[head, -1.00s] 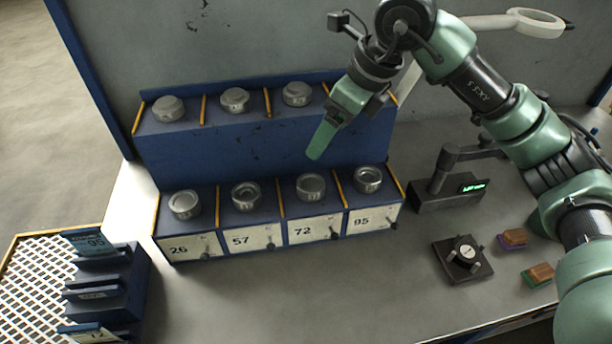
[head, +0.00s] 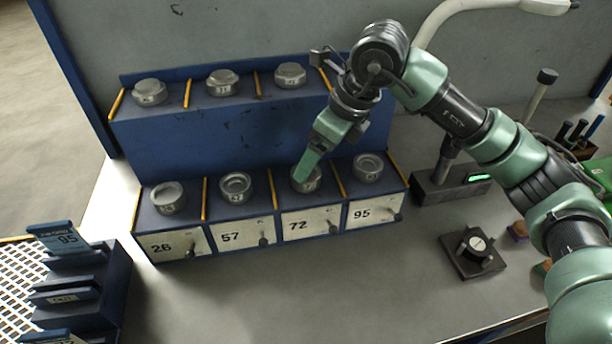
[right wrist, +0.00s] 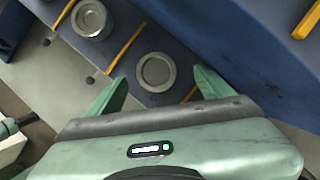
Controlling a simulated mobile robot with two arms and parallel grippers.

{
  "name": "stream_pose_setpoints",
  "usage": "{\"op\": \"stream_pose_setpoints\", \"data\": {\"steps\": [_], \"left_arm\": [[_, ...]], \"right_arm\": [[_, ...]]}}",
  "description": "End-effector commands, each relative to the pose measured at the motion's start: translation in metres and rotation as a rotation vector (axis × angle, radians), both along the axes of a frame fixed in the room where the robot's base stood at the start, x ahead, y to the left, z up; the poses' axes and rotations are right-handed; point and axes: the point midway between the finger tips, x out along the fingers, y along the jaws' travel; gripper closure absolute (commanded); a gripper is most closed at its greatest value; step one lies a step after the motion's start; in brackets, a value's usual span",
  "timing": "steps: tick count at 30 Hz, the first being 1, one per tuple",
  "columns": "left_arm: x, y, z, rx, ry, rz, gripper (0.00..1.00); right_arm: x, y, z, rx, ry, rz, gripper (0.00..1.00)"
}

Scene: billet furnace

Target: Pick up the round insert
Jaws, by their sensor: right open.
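Several round grey metal inserts sit on a blue two-step rack. In the front row they stand above labels 26 (head: 168,196), 57 (head: 235,186), 72 (head: 312,184) and 95 (head: 368,167). My right gripper (head: 303,172) points down at the insert above 72 and partly hides it. In the right wrist view, my right gripper (right wrist: 160,76) is open, with one green finger on each side of a round insert (right wrist: 157,71). I cannot tell whether the fingers touch it. My left gripper is not in view.
More inserts (head: 222,82) stand on the rack's upper step. Yellow dividers (head: 272,188) separate the places. The bench in front is clear.

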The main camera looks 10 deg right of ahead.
Motion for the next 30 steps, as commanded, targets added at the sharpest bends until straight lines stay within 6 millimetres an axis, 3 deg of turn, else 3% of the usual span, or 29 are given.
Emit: {"op": "stream_pose_setpoints", "data": {"steps": [4, 9, 17, 26, 30], "left_arm": [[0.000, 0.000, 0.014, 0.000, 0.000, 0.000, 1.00], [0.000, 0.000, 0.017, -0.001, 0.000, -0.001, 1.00], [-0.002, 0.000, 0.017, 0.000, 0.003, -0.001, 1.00], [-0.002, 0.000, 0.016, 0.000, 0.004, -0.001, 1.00], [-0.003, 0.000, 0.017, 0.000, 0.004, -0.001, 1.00]], "right_arm": [[-0.002, 0.008, -0.020, -0.001, 0.007, 0.002, 0.19], [0.004, 0.014, -0.039, -0.001, 0.002, -0.001, 0.19], [0.005, 0.015, -0.043, -0.001, 0.001, 0.000, 0.19], [0.005, 0.015, -0.042, -0.001, 0.001, 0.000, 1.00], [0.006, 0.015, -0.040, 0.002, -0.004, 0.001, 1.00]]}}
